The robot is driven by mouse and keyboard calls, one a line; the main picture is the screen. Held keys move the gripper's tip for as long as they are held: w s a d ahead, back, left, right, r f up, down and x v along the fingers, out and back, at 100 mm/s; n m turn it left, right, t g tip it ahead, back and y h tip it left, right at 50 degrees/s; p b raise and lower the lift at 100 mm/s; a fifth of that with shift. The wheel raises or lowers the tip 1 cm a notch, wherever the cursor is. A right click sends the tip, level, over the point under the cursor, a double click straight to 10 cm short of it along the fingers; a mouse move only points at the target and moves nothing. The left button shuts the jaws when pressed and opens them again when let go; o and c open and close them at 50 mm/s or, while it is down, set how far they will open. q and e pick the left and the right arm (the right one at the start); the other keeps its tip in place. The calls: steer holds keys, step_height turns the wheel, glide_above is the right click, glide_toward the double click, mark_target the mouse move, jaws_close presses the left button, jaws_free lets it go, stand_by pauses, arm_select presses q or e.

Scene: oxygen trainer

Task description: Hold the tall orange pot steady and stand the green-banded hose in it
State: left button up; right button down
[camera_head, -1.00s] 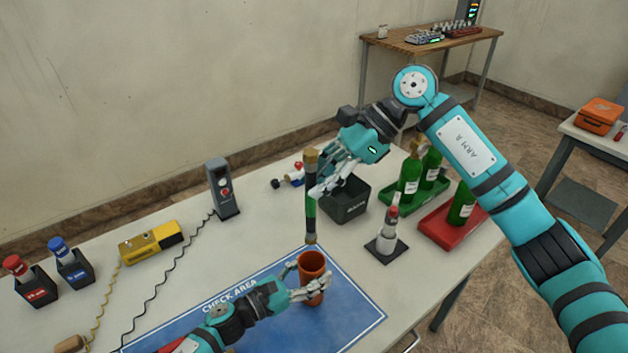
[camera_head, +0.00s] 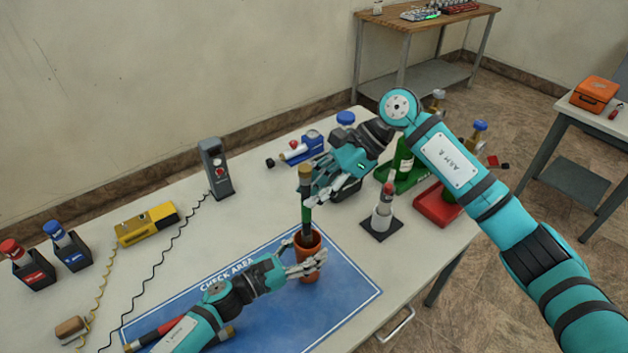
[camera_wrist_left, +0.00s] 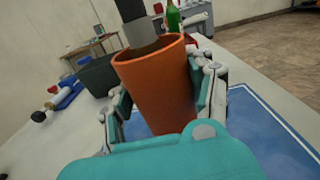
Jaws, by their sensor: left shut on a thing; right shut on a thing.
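The tall orange pot (camera_head: 309,264) stands upright on the blue check area mat (camera_head: 345,299). My left gripper (camera_head: 304,260) is shut around its sides; in the left wrist view the pot (camera_wrist_left: 160,92) fills the space between the fingers. The green-banded hose (camera_head: 306,217) is upright, dark with a green band and a brass top end. My right gripper (camera_head: 312,188) is shut on its upper part. The hose's lower end is inside the pot's mouth, also seen in the left wrist view (camera_wrist_left: 139,33). How deep it reaches is hidden by the pot wall.
A small white bottle on a dark base (camera_head: 382,218) stands right of the pot. Green bottles in a green tray (camera_head: 408,177) and a red tray (camera_head: 437,208) lie further right. A grey handset (camera_head: 215,168) and yellow box (camera_head: 147,224) stand left. The mat's right part is clear.

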step_height(320, 180, down, 7)
stand_by(0.8)
steer(key=shift+f, duration=0.1)
steer(key=c, duration=1.1)
jaws_free()
steer(key=v, duration=1.2)
arm_select(q)
steer(key=o, duration=1.2)
